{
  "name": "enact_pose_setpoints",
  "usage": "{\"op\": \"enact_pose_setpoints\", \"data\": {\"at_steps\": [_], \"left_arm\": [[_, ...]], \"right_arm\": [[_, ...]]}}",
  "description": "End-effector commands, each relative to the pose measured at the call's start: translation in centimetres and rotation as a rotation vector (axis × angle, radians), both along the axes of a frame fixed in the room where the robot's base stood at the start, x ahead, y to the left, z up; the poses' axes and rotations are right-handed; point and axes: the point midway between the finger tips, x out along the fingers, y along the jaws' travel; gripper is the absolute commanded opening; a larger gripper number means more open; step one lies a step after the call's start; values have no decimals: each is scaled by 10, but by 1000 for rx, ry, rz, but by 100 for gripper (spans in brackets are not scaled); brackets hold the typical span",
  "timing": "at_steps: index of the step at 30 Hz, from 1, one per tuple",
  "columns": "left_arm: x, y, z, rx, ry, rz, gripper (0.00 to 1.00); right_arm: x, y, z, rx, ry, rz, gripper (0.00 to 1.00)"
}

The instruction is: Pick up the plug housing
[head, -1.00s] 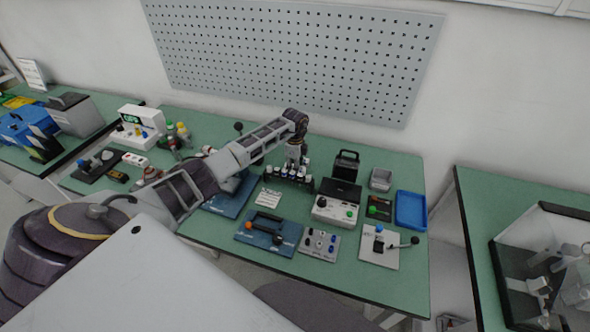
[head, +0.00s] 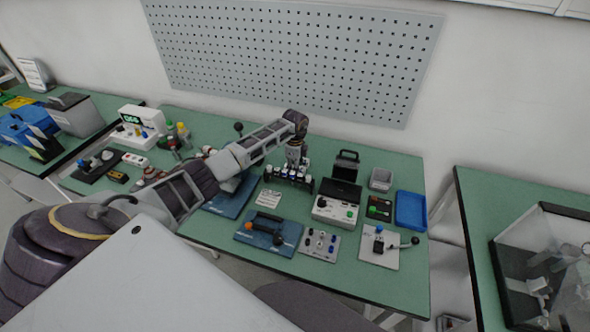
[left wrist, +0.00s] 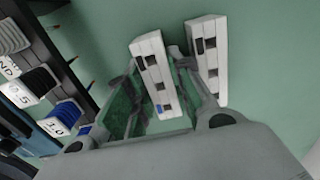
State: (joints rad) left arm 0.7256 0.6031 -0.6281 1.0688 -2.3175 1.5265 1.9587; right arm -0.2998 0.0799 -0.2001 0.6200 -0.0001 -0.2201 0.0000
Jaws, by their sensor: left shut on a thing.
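In the left wrist view, a white block-shaped plug housing (left wrist: 157,72) with dark slots and a blue mark stands tilted between the fingers of my left gripper (left wrist: 165,85). The gripper is shut on it. A second, similar white housing (left wrist: 211,50) is just outside the right finger, close to it. In the head view my left gripper (head: 296,153) points down at the back of the middle table, behind the spool rack (head: 287,180). The housings cannot be made out there. My right gripper is not in view.
Labelled spools (left wrist: 60,117) on the rack stand close left of the gripper in the wrist view. A tester box (head: 337,203), a blue tray (head: 411,210) and a blue mat (head: 268,233) share the table. A pegboard wall (head: 290,55) rises behind.

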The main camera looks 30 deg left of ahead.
Motion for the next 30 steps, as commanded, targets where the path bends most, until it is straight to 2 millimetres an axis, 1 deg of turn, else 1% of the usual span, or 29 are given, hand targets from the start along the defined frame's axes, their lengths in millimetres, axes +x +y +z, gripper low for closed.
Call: {"op": "enact_pose_setpoints", "data": {"at_steps": [5,8,11,18,24,30], "left_arm": [[1,0,6,-1,-2,0,1],[1,0,13,-1,-2,-1,1],[1,1,24,1,-3,-1,1],[1,1,59,1,-4,-1,1],[1,1,85,0,-2,0,1],[0,0,98,0,0,-1,1]], "right_arm": [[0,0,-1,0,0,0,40],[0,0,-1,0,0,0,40],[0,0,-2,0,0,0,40],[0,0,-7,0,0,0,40],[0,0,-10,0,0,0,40],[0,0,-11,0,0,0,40]]}}
